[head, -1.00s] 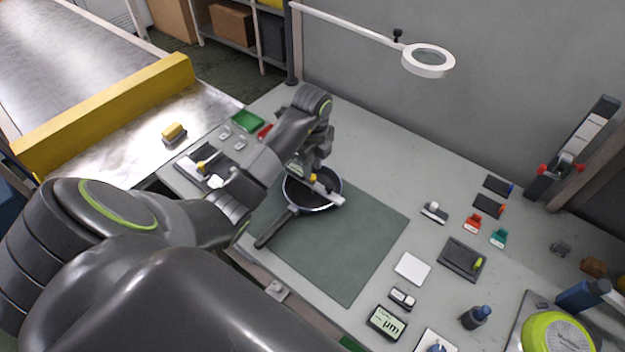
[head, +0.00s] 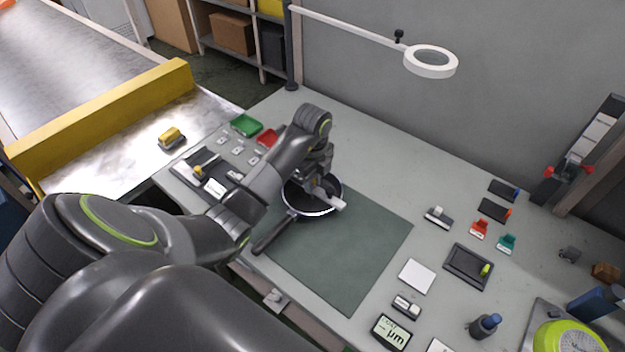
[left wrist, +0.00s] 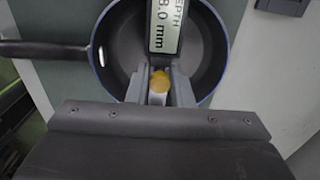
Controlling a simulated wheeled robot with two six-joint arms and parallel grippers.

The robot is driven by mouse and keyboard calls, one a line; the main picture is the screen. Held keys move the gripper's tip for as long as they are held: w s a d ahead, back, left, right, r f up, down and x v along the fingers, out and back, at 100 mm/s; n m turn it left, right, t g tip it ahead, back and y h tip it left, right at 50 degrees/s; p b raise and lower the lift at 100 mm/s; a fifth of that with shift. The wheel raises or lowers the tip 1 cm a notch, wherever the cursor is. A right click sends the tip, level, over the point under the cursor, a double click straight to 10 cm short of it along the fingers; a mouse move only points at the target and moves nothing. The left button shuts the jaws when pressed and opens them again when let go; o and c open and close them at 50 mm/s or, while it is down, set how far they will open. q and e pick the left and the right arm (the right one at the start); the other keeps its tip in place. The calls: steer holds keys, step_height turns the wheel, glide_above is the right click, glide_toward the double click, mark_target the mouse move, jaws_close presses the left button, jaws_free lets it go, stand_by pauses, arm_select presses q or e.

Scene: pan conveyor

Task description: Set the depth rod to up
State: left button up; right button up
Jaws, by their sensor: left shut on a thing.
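The pan (head: 298,207) is dark with a blue rim and lies on the green mat, its handle towards the lower left. It also shows in the left wrist view (left wrist: 118,50). My left gripper (head: 318,182) is over the pan, shut on the depth gauge (left wrist: 165,32). The gauge's display reads "DEPTH" and 8.0 mm; its leading digit may be cut off. A yellow knob (left wrist: 160,82) shows between the fingers (left wrist: 160,92). The gauge's pale bar (head: 334,202) reaches across the pan's right rim. The depth rod itself is hidden. My right gripper is not in view.
The green mat (head: 350,262) has free room right of the pan. A magnifier lamp (head: 431,62) hangs above the bench. Green (head: 245,125) and red (head: 267,138) trays lie behind my left arm. A display box (head: 391,332) stands at the front.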

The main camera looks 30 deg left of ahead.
arm_select(q)
steer(key=shift+r, duration=0.2)
steer(key=shift+r+p, duration=1.75)
steer(key=shift+r, duration=0.1)
steer(key=o, duration=0.4)
steer(key=shift+c, duration=0.2)
step_height(320, 180, up, 5)
steer(key=p, duration=0.4)
